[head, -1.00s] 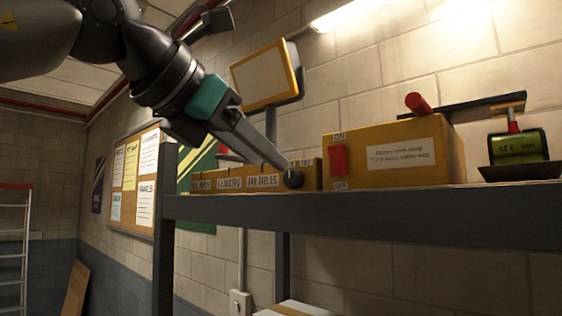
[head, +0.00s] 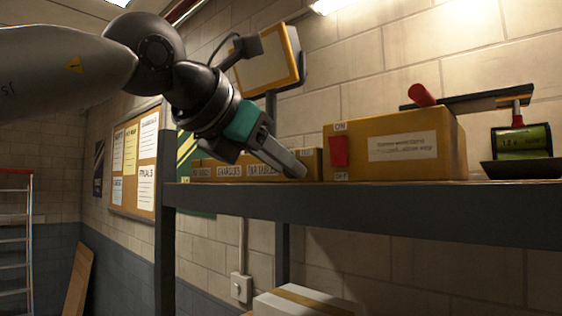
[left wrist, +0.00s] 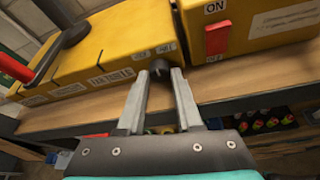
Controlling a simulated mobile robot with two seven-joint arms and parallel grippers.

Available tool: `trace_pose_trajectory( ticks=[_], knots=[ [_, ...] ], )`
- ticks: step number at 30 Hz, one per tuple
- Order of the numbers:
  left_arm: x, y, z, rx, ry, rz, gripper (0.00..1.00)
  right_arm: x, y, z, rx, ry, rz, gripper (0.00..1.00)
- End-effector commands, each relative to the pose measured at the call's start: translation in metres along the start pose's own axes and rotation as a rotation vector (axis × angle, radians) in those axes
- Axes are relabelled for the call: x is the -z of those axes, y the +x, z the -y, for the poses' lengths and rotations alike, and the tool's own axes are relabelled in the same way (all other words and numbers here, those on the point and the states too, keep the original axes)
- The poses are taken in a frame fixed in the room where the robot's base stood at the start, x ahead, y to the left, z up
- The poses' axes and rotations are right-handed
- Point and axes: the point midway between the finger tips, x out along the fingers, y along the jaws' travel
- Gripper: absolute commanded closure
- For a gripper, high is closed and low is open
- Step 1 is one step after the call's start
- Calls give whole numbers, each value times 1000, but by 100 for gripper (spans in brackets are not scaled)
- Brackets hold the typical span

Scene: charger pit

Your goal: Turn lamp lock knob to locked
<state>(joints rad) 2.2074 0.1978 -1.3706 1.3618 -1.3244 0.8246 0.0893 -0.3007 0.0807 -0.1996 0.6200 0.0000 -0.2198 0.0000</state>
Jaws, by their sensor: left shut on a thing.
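The lamp lock knob (left wrist: 160,66) is a small dark round knob on the front of a low yellow box (left wrist: 110,62). In the left wrist view it sits between the fingertips of my left gripper (left wrist: 161,74), which is shut on it. Small labels flank the knob, but I cannot read its setting. In the head view my left gripper (head: 298,172) reaches down from the upper left to the box's front, and its fingers hide the knob. My right gripper is not in view.
A larger yellow box (head: 395,155) with a red switch (head: 338,151) marked ON and OFF stands right of the knob. A dark tray with a green-display device (head: 522,142) is farther right. All rest on a shelf (head: 400,205). A tilted yellow-framed panel (head: 265,58) stands behind.

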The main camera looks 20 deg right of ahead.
Motion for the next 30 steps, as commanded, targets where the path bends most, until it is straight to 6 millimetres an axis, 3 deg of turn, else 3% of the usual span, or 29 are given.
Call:
trace_pose_trajectory(
  ticks=[3, 12, 24, 30],
  knots=[
    [0, 0, -1, -1, 0, 0, 100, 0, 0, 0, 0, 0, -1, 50],
    [0, 0, -1, 6, -20, 1, 100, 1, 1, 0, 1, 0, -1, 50],
    [0, 0, -4, 180, -435, 3, 100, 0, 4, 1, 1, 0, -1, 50],
    [0, 0, -5, 191, -462, 2, 100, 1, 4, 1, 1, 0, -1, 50]
  ],
)
